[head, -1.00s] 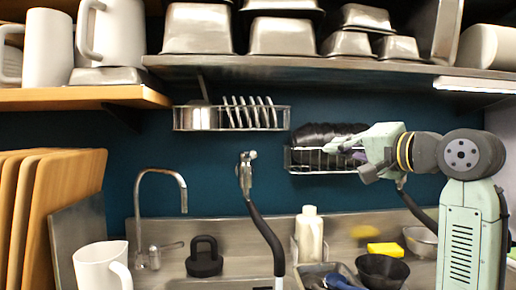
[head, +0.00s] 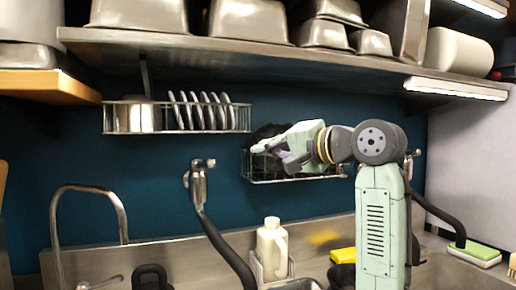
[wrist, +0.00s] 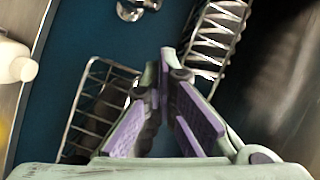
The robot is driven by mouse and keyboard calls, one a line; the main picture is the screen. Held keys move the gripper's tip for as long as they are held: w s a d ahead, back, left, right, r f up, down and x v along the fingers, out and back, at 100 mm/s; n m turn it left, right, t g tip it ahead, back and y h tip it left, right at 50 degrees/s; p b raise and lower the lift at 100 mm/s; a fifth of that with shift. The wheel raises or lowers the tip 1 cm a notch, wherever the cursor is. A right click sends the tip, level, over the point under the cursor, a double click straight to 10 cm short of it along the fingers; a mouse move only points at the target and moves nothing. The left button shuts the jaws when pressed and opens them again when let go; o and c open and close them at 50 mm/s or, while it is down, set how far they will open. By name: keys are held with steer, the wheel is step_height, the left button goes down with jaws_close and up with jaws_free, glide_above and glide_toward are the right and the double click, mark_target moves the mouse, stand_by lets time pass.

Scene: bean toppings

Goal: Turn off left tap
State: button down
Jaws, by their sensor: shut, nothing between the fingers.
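The left tap (head: 88,190) is a chrome gooseneck at the lower left of the head view. Its lever (head: 100,283) is at the bottom edge, partly cut off. I cannot tell whether water runs. My gripper (head: 258,148) is shut and empty in front of the wire basket, well to the right of the left tap and above it. In the wrist view my gripper's purple-padded fingers (wrist: 168,60) meet at the tips. A second tap with a dark hose (head: 198,185) is on the wall between them.
A plate rack (head: 176,117) hangs above the left tap. A wire basket (head: 310,178) is behind my gripper, under the metal shelf (head: 300,52) with pans. A cream bottle (head: 271,248) stands at the sink's back. The space just above the gooseneck is fairly open.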

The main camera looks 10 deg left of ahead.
mark_target(204, 164)
steer(key=w+a+f+p, duration=0.1)
steer(key=a+f+p, duration=0.1)
steer(key=a, duration=0.7)
steer(key=shift+f+p, duration=0.15)
steer(key=shift+p, duration=0.35)
steer(key=shift+s+a+f+m+t+h+b, duration=0.2)
steer(key=shift+s+a+m+t+h+b, duration=0.15)
steer(key=shift+m+t+h+b, duration=0.3)
steer(key=shift+m+t+h, duration=0.25)
steer(key=shift+t, duration=0.1)
